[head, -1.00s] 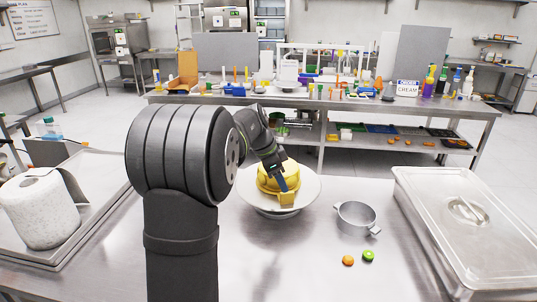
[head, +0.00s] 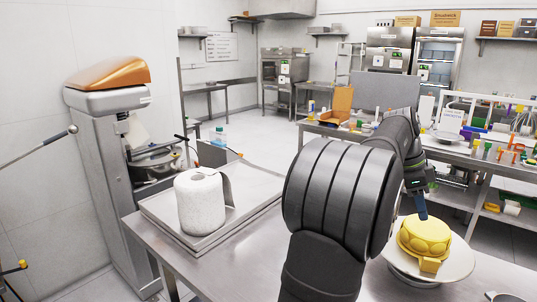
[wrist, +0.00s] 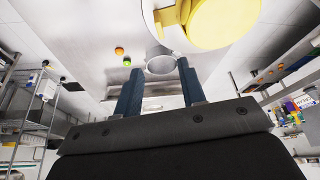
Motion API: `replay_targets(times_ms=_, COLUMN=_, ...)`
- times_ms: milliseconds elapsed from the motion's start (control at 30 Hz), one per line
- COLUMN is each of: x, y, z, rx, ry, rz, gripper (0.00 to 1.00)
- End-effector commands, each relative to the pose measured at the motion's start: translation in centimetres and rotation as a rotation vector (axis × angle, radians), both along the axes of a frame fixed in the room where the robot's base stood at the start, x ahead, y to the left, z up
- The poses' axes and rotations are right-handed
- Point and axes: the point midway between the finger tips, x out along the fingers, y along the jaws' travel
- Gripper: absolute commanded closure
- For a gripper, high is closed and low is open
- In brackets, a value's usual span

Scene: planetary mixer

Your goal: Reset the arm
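My gripper (head: 421,206) is above the back edge of a yellow cake (head: 425,235) on a white stand (head: 456,266). In the wrist view, the two blue fingers of my gripper (wrist: 158,84) are spread apart with nothing held between them. The cake also shows at the top of the wrist view (wrist: 225,20), beyond the fingertips. A small yellow block (head: 430,265) sits at the cake's front edge. In the head view only one finger shows clearly, and I cannot tell how wide the gap to the cake is.
A white roll (head: 200,203) stands on a metal tray (head: 252,200) at left. A mixer with an orange top (head: 110,75) stands by the left wall. A small metal pot (wrist: 160,62) and orange (wrist: 119,50) and green (wrist: 127,61) pieces lie near the stand.

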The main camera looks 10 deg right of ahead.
Motion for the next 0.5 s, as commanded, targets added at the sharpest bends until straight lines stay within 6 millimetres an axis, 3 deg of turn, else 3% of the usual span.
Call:
replay_targets(times_ms=233, x=-0.4, y=-0.7, z=-1.9, rx=0.001, ry=0.002, rz=-0.001, gripper=0.63)
replay_targets(times_ms=500, x=-1.3, y=-2.5, z=-6.8, rx=0.003, ry=0.004, rz=-0.002, gripper=0.63)
